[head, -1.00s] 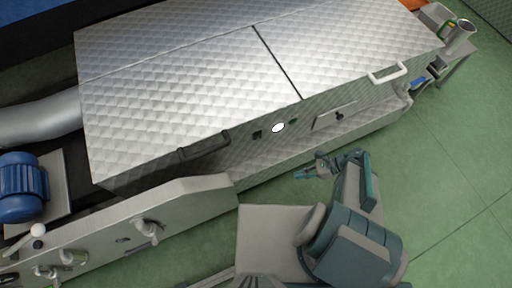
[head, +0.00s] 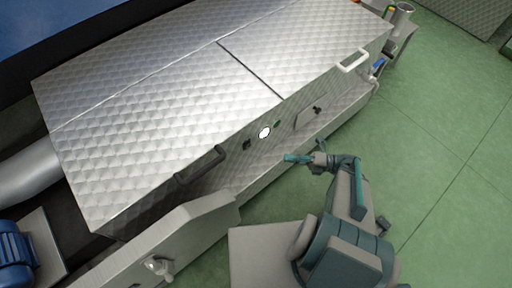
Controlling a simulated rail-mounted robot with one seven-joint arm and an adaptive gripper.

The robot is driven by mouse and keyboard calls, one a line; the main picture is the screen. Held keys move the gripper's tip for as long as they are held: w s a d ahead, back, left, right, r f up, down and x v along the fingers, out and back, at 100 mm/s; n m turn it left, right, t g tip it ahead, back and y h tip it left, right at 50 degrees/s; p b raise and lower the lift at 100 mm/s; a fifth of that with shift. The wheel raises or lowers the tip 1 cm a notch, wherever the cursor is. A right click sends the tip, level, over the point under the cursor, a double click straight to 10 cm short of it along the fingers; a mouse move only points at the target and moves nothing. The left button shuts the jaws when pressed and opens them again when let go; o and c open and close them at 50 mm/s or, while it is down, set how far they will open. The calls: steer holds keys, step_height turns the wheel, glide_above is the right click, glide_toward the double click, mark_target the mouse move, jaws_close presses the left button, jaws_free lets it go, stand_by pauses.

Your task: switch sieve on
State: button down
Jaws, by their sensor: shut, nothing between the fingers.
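A long machine with a quilted metal lid (head: 165,95) fills the upper left and middle of the head view. Its front panel carries a white round piece (head: 265,132), a small dark control (head: 247,145) to its left and a small green control (head: 277,124) to its right. I cannot tell which of these is the sieve's switch, or its setting. My gripper (head: 287,157) is shut and empty. It points left, in front of the panel and a little below the white round piece in the picture. Contact with the panel does not show.
A dark handle (head: 202,165) and a white handle (head: 353,61) stick out from the machine's front. A plate with a black knob (head: 316,110) sits right of the controls. A valve (head: 159,268) projects at lower left. Green floor (head: 440,170) is clear at right.

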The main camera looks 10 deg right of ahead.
stand_by(0.4)
steer(key=b, duration=0.2)
glide_toward(246, 146)
steer(key=s+a, duration=0.2)
steer(key=a, duration=0.2)
steer(key=shift+w+a+r, duration=0.1)
steer(key=shift+w+a, duration=0.45)
steer(key=shift+w, duration=0.2)
steer(key=shift+w+a+r, duration=0.1)
steer(key=shift+w+a, duration=0.45)
steer(key=shift+w, duration=0.25)
steer(key=shift+r, duration=0.1)
steer(key=shift+w+r+p, duration=0.2)
steer(key=shift+r+p, duration=0.05)
steer(key=shift+p, duration=1)
steer(key=shift+f+b, duration=0.3)
steer(key=shift+b, duration=0.15)
steer(key=s+d+r+p, duration=0.1)
steer(key=s+d+p, duration=0.2)
steer(key=d, duration=0.9)
steer(key=shift+s+r, duration=0.2)
steer(key=shift+s, duration=0.9)
